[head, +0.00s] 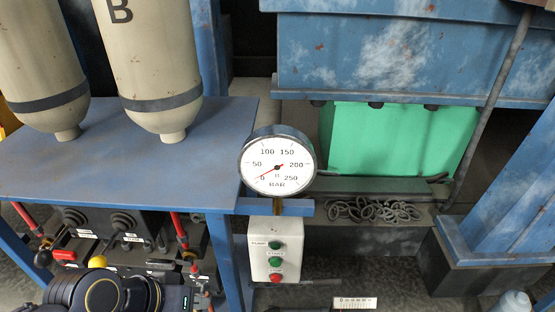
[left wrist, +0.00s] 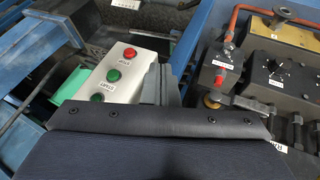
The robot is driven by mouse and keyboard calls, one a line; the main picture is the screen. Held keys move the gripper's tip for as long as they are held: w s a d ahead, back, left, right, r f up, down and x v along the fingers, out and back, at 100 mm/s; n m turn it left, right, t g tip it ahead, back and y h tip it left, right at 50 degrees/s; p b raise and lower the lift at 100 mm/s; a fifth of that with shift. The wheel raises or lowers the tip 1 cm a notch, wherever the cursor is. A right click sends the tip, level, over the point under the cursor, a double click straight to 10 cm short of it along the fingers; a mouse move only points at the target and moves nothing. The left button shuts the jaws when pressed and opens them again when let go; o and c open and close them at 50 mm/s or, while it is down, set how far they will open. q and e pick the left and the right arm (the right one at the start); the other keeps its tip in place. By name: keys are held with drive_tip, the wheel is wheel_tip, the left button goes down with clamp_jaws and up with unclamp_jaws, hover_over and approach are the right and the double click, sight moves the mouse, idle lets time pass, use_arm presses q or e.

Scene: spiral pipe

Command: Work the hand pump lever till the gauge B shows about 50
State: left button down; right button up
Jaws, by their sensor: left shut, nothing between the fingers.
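The round gauge (head: 277,165) has a white dial marked 0 to 250 BAR. Its red needle points lower left, close to the 0 mark and below 50. Its small letter is too blurred to read. My left arm enters at the bottom left of the head view, its fingers not clear there. In the left wrist view my left gripper (left wrist: 164,85) is shut and empty, beside the white button box (left wrist: 125,75). I cannot pick out the pump lever for sure; a yellow knob (head: 42,259) shows under the blue table. My right gripper is not in view.
The blue table (head: 215,150) carries two cream tanks, one lettered B (head: 155,60). The button box also shows below the gauge (head: 274,250). Black valve blocks (left wrist: 270,75) with red pipes stand right of the box in the wrist view. A chain (head: 372,210) lies near a green container (head: 400,140).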

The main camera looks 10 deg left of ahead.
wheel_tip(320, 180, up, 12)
drive_tip(key=p, duration=1.1)
drive_tip(key=shift+p, duration=0.35)
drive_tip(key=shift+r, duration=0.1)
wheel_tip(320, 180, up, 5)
drive_tip(key=p, duration=0.5)
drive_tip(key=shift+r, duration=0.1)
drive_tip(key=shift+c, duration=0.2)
idle(0.9)
